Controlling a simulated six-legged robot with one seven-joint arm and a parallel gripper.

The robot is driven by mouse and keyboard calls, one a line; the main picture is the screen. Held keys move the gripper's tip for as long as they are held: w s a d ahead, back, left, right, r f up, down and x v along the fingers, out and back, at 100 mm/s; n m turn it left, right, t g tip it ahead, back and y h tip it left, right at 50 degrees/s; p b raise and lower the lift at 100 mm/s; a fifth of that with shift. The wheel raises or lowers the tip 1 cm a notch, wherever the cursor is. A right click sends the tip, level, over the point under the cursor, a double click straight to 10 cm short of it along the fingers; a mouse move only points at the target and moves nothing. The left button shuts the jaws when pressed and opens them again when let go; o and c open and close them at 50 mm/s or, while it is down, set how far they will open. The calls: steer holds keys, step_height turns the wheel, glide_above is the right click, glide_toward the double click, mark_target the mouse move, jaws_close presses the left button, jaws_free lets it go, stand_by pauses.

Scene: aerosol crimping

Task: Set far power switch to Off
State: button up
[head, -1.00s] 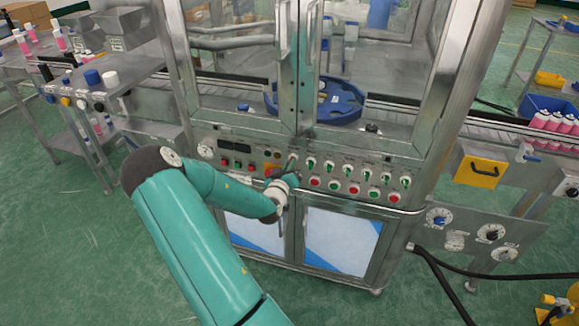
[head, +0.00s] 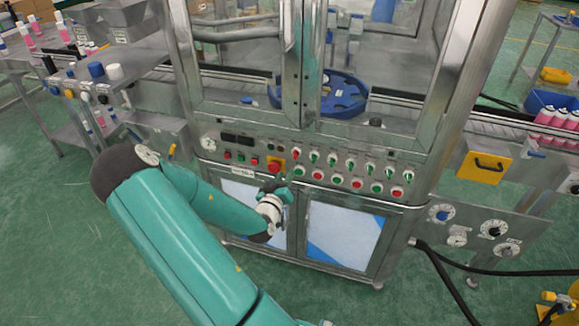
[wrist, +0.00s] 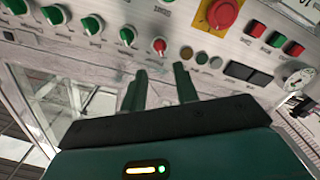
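The control panel (head: 230,148) runs across the machine front with an upper row of rotary switches. The leftmost switch (head: 296,155) of that row is red, and the others visible, such as the green switch (head: 314,157), are green. I cannot read which one is the far power switch. In the wrist view the red switch (wrist: 158,46) lies just beyond my gripper (wrist: 161,70), between the lines of its two fingers. The fingers are apart with nothing visible between them. In the head view my gripper (head: 281,184) is below and left of the red switch, clear of it.
A red emergency button (head: 274,166) on a yellow plate sits left of the switches; it also shows in the wrist view (wrist: 223,12). Red and green buttons (head: 357,183) form a lower row. Cabinet doors (head: 343,238) are below, and a conveyor (head: 505,125) extends right.

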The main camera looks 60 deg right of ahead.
steer(key=a, duration=0.4)
steer(key=shift+s+a, duration=0.35)
